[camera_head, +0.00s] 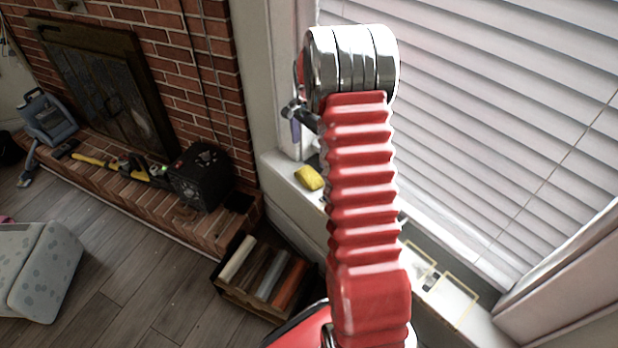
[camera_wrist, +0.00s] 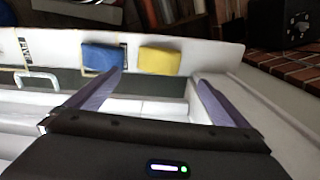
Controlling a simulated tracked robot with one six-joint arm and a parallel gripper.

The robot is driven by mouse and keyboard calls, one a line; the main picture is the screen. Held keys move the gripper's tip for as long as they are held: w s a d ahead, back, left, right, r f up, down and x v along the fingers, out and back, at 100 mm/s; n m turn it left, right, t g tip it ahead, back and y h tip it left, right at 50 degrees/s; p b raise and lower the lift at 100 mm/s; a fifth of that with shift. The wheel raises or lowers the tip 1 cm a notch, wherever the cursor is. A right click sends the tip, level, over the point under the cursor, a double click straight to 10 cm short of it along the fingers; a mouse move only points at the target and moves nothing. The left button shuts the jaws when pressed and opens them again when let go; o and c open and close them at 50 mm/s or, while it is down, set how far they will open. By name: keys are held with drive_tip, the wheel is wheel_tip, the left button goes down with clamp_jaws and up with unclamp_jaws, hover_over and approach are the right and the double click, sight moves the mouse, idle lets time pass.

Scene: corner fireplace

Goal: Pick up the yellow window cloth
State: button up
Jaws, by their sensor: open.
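The yellow window cloth (camera_head: 309,178) lies on the white window sill, left of my arm in the head view. In the wrist view the yellow cloth (camera_wrist: 161,62) lies flat on the sill, beyond my fingertips and between their directions. My gripper (camera_wrist: 158,82) is open and empty, its two purple-grey fingers spread wide. The fingers are apart from the yellow cloth. A blue cloth (camera_wrist: 103,57) lies just left of it, behind the left fingertip. In the head view my arm hides part of the sill, and only a little of the gripper (camera_head: 296,130) shows.
Window blinds (camera_head: 490,110) stand right behind the sill. A black box (camera_head: 200,177) and tools sit on the brick hearth (camera_head: 215,228). A crate of rolls (camera_head: 262,275) stands on the floor below the sill.

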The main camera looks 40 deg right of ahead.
hover_over(309, 173)
wheel_tip(309, 173, down, 6)
drive_tip(key=shift+w+f, duration=0.1)
idle(0.3)
drive_tip(key=shift+f, duration=2.55)
drive_tip(key=shift+c, duration=0.5)
drive_tip(key=c, duration=0.9)
